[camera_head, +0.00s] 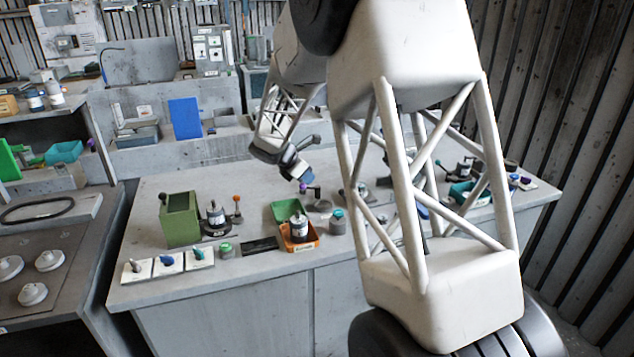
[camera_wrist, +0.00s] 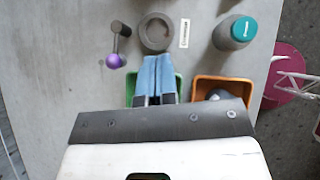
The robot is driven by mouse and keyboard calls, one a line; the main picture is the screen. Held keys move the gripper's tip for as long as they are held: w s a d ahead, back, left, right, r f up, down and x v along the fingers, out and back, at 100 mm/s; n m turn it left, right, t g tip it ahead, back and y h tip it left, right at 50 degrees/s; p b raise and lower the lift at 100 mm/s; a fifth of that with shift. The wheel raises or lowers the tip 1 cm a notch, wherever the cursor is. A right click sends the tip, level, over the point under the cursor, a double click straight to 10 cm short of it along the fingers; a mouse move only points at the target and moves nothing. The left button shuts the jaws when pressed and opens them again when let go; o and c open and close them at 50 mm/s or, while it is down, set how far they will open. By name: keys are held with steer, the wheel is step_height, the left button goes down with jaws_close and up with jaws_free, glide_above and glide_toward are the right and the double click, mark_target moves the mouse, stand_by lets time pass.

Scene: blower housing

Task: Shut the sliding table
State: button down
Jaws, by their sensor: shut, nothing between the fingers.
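My gripper (camera_head: 301,172) is above the middle of the workbench, its blue fingers pointing down. In the wrist view its two blue fingers (camera_wrist: 155,78) are pressed together with nothing between them. A lever with a purple knob (camera_wrist: 115,61) is to the left of the fingertips, apart from them. A grey round fitting (camera_wrist: 157,33) is just beyond the fingertips. The knob also shows in the head view (camera_head: 303,187), close to the gripper. I cannot tell which fitting is the sliding table or how far open it is; my arm hides part of the bench.
A green tray (camera_head: 283,210) and an orange tray (camera_head: 302,245) stand near the gripper. A teal-capped grey canister (camera_head: 337,222) is right of them. A green box (camera_head: 180,219) stands further left. The bench's (camera_head: 160,190) left end has bare room.

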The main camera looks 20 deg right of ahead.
steer(key=x, duration=1)
steer(key=shift+d+r, duration=0.1)
steer(key=shift+d, duration=0.05)
steer(key=shift+w+d, duration=0.25)
steer(key=shift+d, duration=0.7)
steer(key=shift+w+d+f, duration=0.15)
steer(key=shift+d+f, duration=0.1)
steer(key=shift+d, duration=0.5)
steer(key=d, duration=1.3)
steer(key=shift+d, duration=0.45)
steer(key=shift+f, duration=0.1)
